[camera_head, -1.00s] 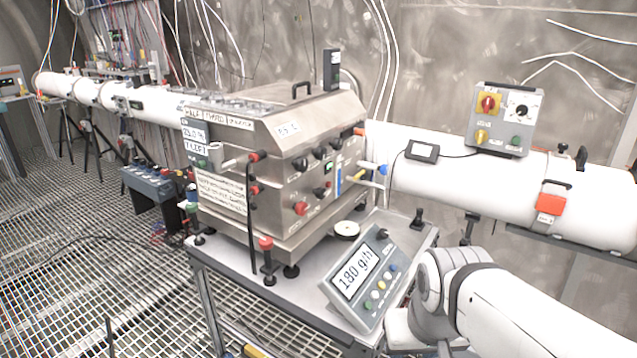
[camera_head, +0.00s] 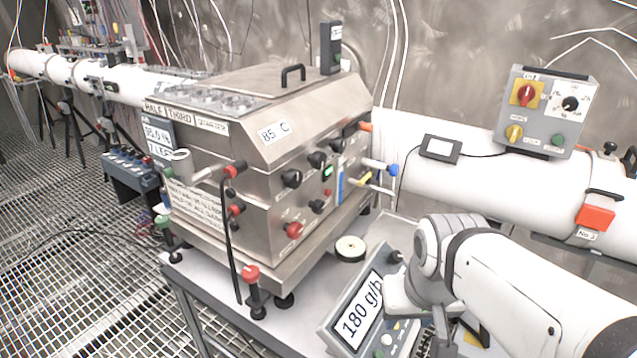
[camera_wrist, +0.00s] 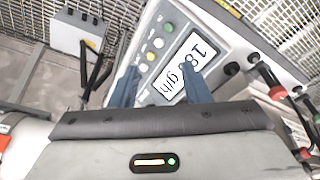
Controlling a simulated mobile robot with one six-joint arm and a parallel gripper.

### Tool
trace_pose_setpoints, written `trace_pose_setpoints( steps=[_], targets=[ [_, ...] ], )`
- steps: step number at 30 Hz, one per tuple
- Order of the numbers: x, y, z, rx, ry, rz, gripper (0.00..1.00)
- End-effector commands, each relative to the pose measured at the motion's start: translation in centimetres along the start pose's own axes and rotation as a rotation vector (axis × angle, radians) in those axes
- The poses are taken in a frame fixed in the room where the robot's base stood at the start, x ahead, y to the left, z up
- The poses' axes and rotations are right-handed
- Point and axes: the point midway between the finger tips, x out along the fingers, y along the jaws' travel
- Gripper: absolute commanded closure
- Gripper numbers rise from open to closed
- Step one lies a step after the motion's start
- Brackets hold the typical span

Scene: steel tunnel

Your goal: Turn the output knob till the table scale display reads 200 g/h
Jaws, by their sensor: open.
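The grey table scale (camera_head: 335,322) lies tilted on the bench's front corner, and its display (camera_head: 360,310) reads 180 g/h. A black knob (camera_head: 396,257) sits at its upper right, beside my arm. A grey control box (camera_head: 548,112) on the white pipe has another black knob (camera_head: 571,104) on a marked dial; I cannot read which is the output knob. In the wrist view my gripper (camera_wrist: 160,86) is open and empty, its fingers over the scale (camera_wrist: 232,40), which appears rotated. The display (camera_wrist: 184,66) is partly covered by a finger. The fingertips are hidden in the head view.
A steel machine (camera_head: 262,150) with several knobs and red-topped posts fills the bench left of my arm. A small round dish (camera_head: 350,248) lies between it and the scale. The white pipe (camera_head: 480,190) runs behind. A grated floor (camera_head: 60,240) is open at left.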

Motion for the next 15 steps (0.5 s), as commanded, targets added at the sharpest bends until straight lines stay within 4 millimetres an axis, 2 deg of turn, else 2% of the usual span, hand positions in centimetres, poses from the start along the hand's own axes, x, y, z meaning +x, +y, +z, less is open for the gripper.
trace_pose_setpoints(
  steps=[5, 8, 11, 15],
  targets=[
    [0.8, -1.2, -0.4, 0.114, -0.09, -0.092, 0.44],
    [1.6, -3.3, -1.2, 0.251, -0.199, -0.21, 0.44],
    [2.3, -5.9, -2.6, 0.422, -0.326, -0.356, 0.44],
    [3.0, -9.2, -5.9, 0.672, -0.493, -0.568, 0.44]
  ],
)
